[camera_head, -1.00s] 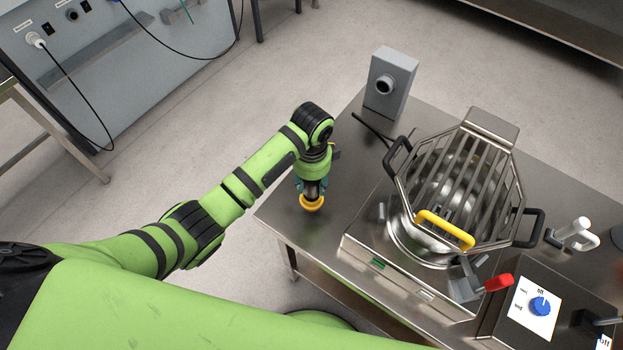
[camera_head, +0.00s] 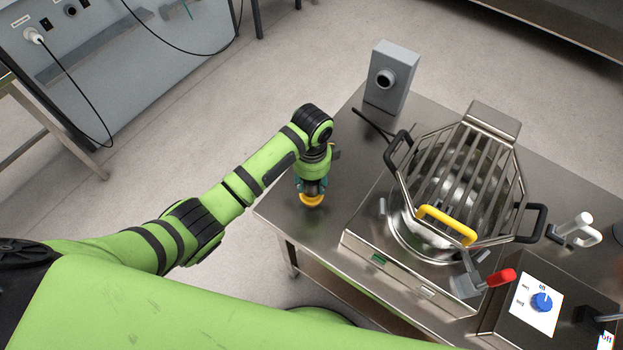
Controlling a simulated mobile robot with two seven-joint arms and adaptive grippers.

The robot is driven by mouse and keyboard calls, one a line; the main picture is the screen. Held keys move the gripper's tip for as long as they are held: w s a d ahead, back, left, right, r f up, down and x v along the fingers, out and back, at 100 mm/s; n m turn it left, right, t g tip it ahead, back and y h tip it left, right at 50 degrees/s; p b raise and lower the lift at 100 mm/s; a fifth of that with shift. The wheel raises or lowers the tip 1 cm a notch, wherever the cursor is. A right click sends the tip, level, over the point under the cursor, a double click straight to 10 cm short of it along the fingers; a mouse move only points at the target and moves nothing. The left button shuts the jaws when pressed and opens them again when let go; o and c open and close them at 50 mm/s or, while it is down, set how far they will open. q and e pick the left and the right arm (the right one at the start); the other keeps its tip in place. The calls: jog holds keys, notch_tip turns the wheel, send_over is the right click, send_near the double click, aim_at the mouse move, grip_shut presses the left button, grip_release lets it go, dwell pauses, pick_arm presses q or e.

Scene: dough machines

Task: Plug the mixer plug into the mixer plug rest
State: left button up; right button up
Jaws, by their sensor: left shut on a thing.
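My left gripper (camera_head: 312,190) points down over the left corner of the steel table. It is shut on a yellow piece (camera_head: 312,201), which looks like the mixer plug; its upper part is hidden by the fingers. I cannot tell whether the piece touches the tabletop. A grey upright box with a round dark socket (camera_head: 392,77), which looks like the mixer plug rest, stands at the table's far edge, up and right of my gripper and apart from it. My right gripper is not in view.
The mixer with its bowl and wire guard (camera_head: 455,185) stands right of my gripper. A black cable (camera_head: 372,124) lies between mixer and box. A control panel with a blue knob (camera_head: 541,302) is at lower right. Bare tabletop (camera_head: 345,165) lies between gripper and box.

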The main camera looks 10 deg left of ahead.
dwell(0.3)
pick_arm(q)
jog(key=o, duration=1.4)
jog(key=shift+c, duration=0.2)
jog(key=shift+o, duration=1.2)
jog(key=shift+r, duration=0.1)
jog(key=shift+r+p, duration=1.1)
jog(key=shift+r, duration=0.25)
jog(key=shift+r, duration=0.8)
